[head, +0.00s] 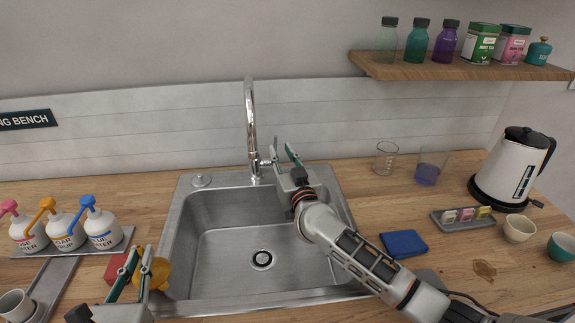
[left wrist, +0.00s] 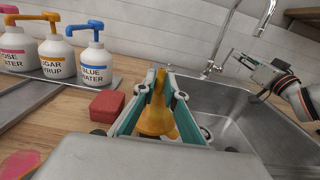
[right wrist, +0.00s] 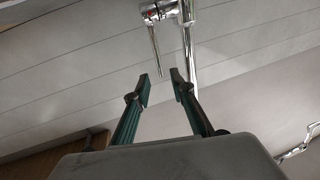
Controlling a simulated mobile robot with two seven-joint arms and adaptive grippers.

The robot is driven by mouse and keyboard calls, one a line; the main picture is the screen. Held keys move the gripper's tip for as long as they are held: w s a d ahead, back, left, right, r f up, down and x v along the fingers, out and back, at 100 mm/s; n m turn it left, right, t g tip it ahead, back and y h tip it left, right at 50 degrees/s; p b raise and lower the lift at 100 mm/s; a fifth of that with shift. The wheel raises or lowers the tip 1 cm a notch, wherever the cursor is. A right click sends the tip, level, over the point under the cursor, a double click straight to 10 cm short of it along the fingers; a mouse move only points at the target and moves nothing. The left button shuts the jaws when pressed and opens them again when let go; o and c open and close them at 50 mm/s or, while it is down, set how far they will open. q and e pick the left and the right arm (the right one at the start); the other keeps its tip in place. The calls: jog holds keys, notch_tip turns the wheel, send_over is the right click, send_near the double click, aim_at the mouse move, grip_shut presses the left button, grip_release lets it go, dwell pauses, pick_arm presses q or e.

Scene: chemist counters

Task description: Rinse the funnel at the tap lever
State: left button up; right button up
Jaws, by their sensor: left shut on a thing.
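The orange funnel (head: 160,275) is held by my left gripper (head: 139,256) at the sink's front left corner. In the left wrist view the funnel (left wrist: 157,115) sits between the fingers, narrow stem up and wide mouth down. The chrome tap (head: 250,115) stands behind the sink basin (head: 240,245). Its tap lever (head: 268,162) also shows in the right wrist view (right wrist: 155,50), its end appearing between the fingertips. My right gripper (head: 283,148) is open beside the tap, with the lever to its left; I cannot tell whether they touch.
A red block (head: 118,264) lies left of the sink, near my left gripper. Several pump bottles (head: 103,232) stand on a tray at the left. A blue cloth (head: 403,243), beakers (head: 385,158) and a kettle (head: 515,168) are on the right counter. The basin is clear.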

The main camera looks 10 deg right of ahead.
jog(key=v, duration=0.5)
jog(key=shift+s, duration=0.3)
